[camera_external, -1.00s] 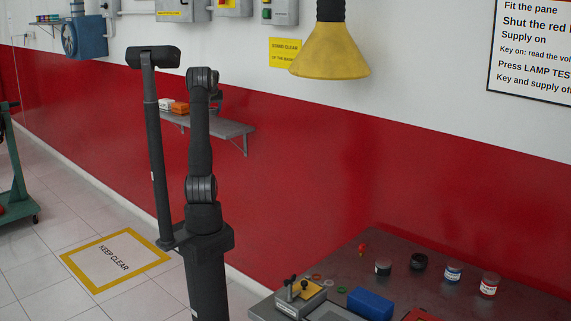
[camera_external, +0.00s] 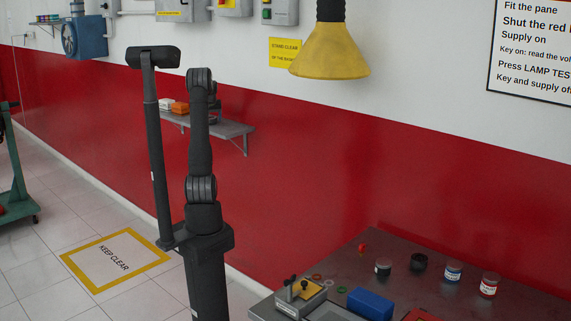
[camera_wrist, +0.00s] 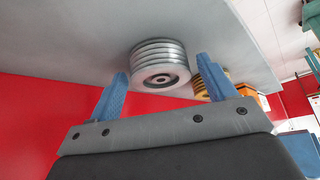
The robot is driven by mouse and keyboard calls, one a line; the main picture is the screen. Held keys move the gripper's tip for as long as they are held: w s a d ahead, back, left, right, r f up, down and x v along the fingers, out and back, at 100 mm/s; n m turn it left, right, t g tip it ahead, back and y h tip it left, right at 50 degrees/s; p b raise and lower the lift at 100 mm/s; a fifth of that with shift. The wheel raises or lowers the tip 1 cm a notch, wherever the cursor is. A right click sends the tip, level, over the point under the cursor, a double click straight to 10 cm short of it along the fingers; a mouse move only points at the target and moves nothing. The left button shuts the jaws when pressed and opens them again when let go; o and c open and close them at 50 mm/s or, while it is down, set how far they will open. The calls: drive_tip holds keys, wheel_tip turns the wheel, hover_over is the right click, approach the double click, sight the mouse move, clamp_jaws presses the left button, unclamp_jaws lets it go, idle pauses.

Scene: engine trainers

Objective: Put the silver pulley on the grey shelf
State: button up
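The silver pulley (camera_wrist: 160,68), a grooved disc with a hub hole, rests against the grey shelf (camera_wrist: 70,45) in the wrist view, which looks upside down. My gripper (camera_wrist: 163,68) is open, with one blue finger on each side of the pulley. Small gaps show between the pulley and both fingers, so nothing appears gripped. How deep the pulley lies between the fingers is unclear. In the external view the grey shelf (camera_external: 232,129) is on the red wall behind my arm. My gripper is mostly hidden there, and I cannot make out the pulley.
A gold-coloured pulley (camera_wrist: 212,80) is close behind the right finger in the wrist view. An orange box (camera_wrist: 250,95) is farther along the shelf. The external view shows orange (camera_external: 180,107) and white boxes (camera_external: 165,103) at the shelf's left. The shelf's right end looks clear.

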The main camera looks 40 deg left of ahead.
sight(219, 122)
drive_tip(key=shift+r, duration=0.1)
drive_tip(key=shift+d+r, duration=0.1)
drive_tip(key=shift+r, duration=0.2)
drive_tip(key=v, duration=1.1)
drive_tip(key=shift+s+d+r, duration=0.1)
drive_tip(key=shift+r, duration=0.1)
drive_tip(key=x, duration=1.2)
drive_tip(key=shift+f, duration=0.35)
wheel_tip(219, 122, up, 3)
drive_tip(key=shift+f, duration=0.1)
drive_tip(key=shift+r, duration=0.55)
drive_tip(key=shift+f, duration=0.1)
